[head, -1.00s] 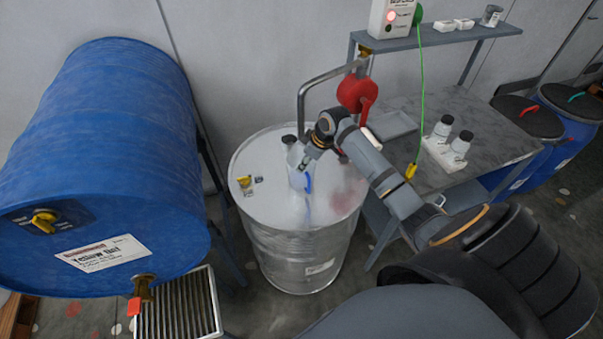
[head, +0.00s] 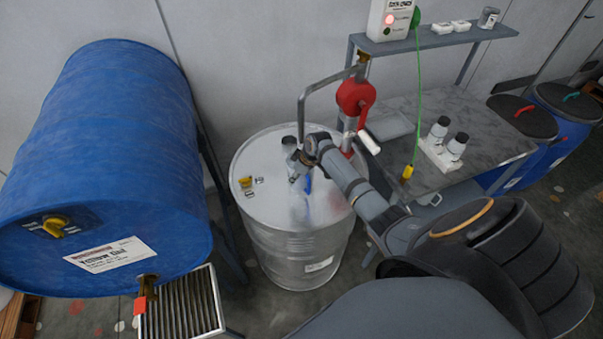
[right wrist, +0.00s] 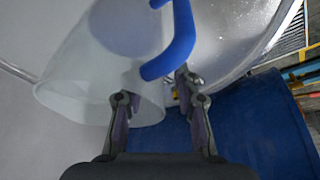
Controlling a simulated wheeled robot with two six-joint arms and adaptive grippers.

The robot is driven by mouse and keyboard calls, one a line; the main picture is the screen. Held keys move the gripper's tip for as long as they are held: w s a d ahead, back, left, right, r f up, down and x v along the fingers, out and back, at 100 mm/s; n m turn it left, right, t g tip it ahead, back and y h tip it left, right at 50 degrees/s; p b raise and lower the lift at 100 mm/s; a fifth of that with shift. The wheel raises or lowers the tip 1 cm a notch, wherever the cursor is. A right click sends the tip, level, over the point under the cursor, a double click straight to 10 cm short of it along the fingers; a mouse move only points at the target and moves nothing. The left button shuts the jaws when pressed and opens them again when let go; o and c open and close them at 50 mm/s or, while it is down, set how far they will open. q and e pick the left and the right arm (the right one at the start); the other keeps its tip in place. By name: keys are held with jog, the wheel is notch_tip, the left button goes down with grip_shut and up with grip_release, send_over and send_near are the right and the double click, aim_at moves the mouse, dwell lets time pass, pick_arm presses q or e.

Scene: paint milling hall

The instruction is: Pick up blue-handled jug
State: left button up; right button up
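The blue-handled jug stands on the steel drum lid and is mostly hidden by my right arm in the head view, where its blue handle (head: 308,185) shows. In the right wrist view the jug's translucent whitish body (right wrist: 85,60) fills the left, with the curved blue handle (right wrist: 178,45) at upper middle. My right gripper (right wrist: 157,90) is open, with its fingertips apart just below the handle's bend in that view. The left finger overlaps the jug's body; I cannot tell whether it touches. My left gripper is not in view.
The steel drum (head: 290,245) carries a red hand pump (head: 355,97) with a bent pipe beside my right arm. A blue drum (head: 105,150) lies at left above a grate (head: 182,305). A grey bench (head: 470,125) with white-bodied bottles (head: 438,130) stands at right.

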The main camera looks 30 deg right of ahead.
grip_shut()
dwell(0.3)
